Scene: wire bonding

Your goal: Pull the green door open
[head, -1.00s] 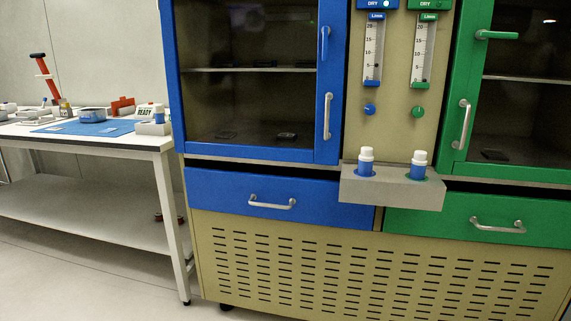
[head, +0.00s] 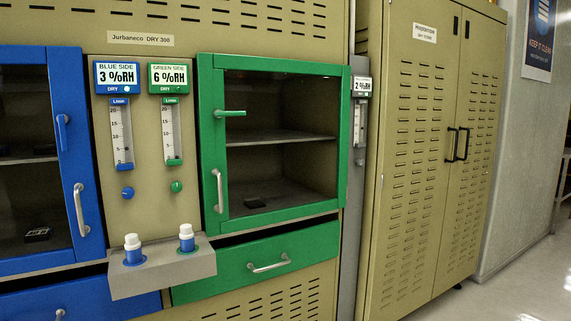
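The green door (head: 211,150) is in the middle of the head view, a green frame around a dark glass pane on the cabinet's right side. It looks shut. A vertical silver handle (head: 218,191) sits low on its left edge. A green lever latch (head: 230,113) sticks out to the right, level, higher on the same edge. Behind the glass are a shelf (head: 282,139) and a small dark item (head: 256,202) on the compartment floor. Neither of my grippers is in view.
A grey ledge (head: 163,276) with two white-capped bottles juts out below left of the door. A green drawer (head: 257,262) with a silver handle is beneath it. The blue door (head: 75,150) is at left. A tall beige cabinet (head: 430,150) stands at right; open floor (head: 510,290) shows beyond.

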